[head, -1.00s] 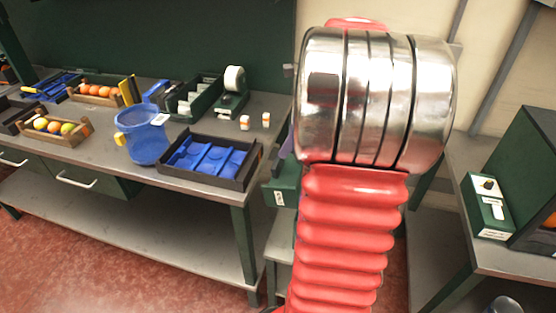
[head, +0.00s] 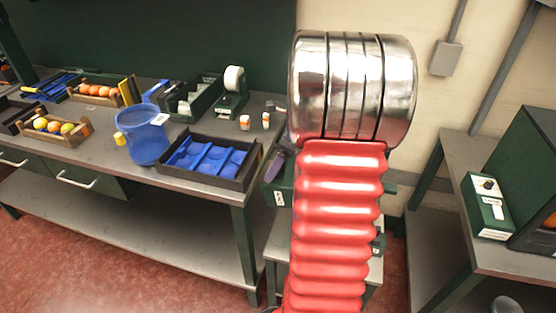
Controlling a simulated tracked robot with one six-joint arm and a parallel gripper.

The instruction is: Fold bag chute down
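My arm's red ribbed sleeve and shiny metal joint fill the middle of the head view. My gripper is not in view. A dark green unit (head: 279,193) with a small white label stands at the right end of the long bench, largely hidden behind my arm. A purple-grey part (head: 275,166) sticks up at a tilt at its top left. I cannot tell whether this part is the bag chute, and no other chute can be made out.
The long bench (head: 110,160) holds a blue bucket (head: 148,143), a black tray with blue inserts (head: 250,172), wooden crates of fruit (head: 70,138) and a tape dispenser (head: 233,90). A green control box (head: 488,208) sits on the right table (head: 450,160). Red floor is clear at lower left.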

